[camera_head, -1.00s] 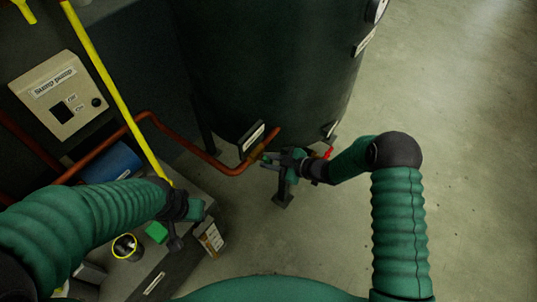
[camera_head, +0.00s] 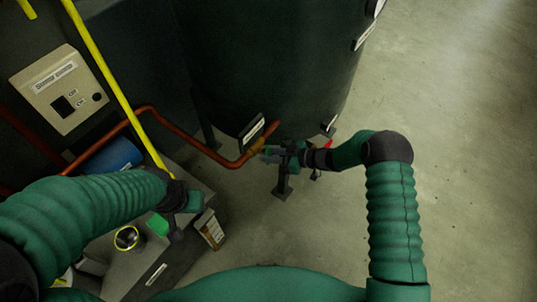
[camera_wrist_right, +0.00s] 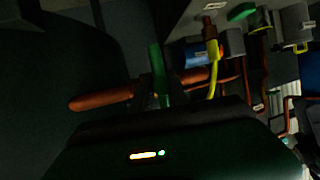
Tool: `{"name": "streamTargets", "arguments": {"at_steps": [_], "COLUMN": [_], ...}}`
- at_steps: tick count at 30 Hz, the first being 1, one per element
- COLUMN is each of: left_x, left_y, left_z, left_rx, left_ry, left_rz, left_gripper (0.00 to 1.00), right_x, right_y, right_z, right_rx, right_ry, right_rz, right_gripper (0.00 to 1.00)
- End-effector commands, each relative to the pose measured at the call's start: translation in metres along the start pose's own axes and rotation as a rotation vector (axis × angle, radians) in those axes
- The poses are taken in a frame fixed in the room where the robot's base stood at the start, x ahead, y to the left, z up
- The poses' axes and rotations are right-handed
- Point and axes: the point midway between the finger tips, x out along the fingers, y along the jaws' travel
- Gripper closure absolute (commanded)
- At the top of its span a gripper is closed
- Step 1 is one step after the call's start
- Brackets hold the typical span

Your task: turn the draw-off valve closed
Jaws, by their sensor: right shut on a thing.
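The brass draw-off valve (camera_head: 256,145) sits on the copper pipe at the foot of the dark tank, below a small label plate. My right gripper (camera_head: 268,153) reaches it from the right and is shut on its handle, which the jaws mostly hide in the head view. In the right wrist view a green bar (camera_wrist_right: 159,76), seemingly the valve handle, stands upright across the copper pipe at the jaws. How far the valve is turned cannot be told. My left gripper (camera_head: 192,203) hangs above the grey bench; its jaws are unclear.
The dark tank (camera_head: 270,60) fills the upper middle. The copper pipe (camera_head: 190,133) runs left past a yellow pole (camera_head: 110,85) and a beige control box (camera_head: 60,88). A red lever (camera_head: 328,144) shows behind my right wrist. The floor (camera_head: 460,150) at right is clear.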

Motion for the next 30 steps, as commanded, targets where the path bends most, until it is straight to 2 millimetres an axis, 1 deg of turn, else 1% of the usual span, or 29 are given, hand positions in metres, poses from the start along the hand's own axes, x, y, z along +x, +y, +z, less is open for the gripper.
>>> {"name": "streamTargets", "arguments": {"at_steps": [1,4,5,6,9,24,26,30], "left_x": [0.0004,0.0004,0.0004,0.0004,0.0004,-0.0002,-0.0007,0.0030], "left_y": [0.0000,0.0000,0.0000,0.0000,0.0000,0.0000,0.0000,0.0000], "left_z": [0.0001,0.0001,0.0001,0.0001,0.0001,-0.0001,-0.0002,0.0007], "left_rx": [0.000,0.000,0.000,0.000,0.000,0.000,0.000,0.000], "left_ry": [0.000,0.000,0.000,0.000,0.000,0.000,0.000,0.000], "left_rz": [0.000,0.000,0.000,0.000,0.000,0.000,0.000,0.000], "left_gripper": [0.64,0.64,0.64,0.64,0.64,0.64,0.64,0.64], "right_x": [0.0000,0.0000,0.0000,0.0001,0.0000,-0.0002,-0.0003,0.0005], "right_y": [-0.0031,-0.0032,-0.0033,-0.0032,-0.0025,-0.0010,-0.0008,-0.0012], "right_z": [0.0055,0.0056,0.0055,0.0051,0.0037,0.0000,-0.0008,-0.0008], "right_rx": [0.004,0.004,0.004,0.004,0.002,-0.014,-0.043,-0.175], "right_ry": [-0.009,-0.009,-0.009,-0.008,-0.006,-0.004,-0.011,-0.047], "right_rz": [-0.005,-0.005,-0.006,-0.005,-0.004,0.006,0.019,0.074], "right_gripper": [1.00,1.00,0.77,0.71,0.60,0.60,0.60,0.60]}}
